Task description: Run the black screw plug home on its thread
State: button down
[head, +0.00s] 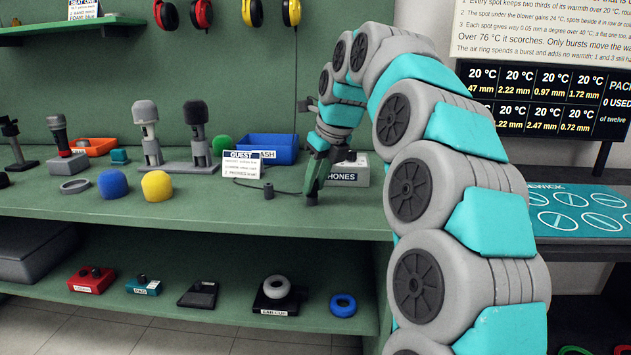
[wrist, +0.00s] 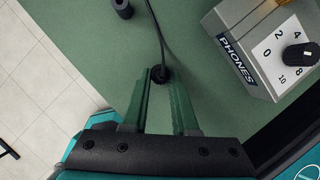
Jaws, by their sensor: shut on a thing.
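My gripper (head: 312,198) points down at the green bench, low over its surface near the front edge. In the wrist view the fingers (wrist: 160,76) are shut on a small round black plug (wrist: 159,72), with a black cable (wrist: 158,35) running away from it. Its lower part and any thread are hidden. A separate short black cylinder (wrist: 122,8) with a hole in its top stands on the bench, apart from the gripper; it also shows in the head view (head: 268,190). I cannot tell whether the held plug touches the bench.
The grey PHONES box (wrist: 262,48) with its black dial stands right of my gripper. A GUEST card (head: 243,164) and a blue bin (head: 268,147) stand behind. Blue (head: 113,184) and yellow (head: 156,186) foam covers lie left.

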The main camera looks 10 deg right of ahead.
dwell(0.3)
jog(key=shift+r+p, duration=1.4)
jog(key=shift+r, duration=0.75)
jog(key=shift+f, duration=0.1)
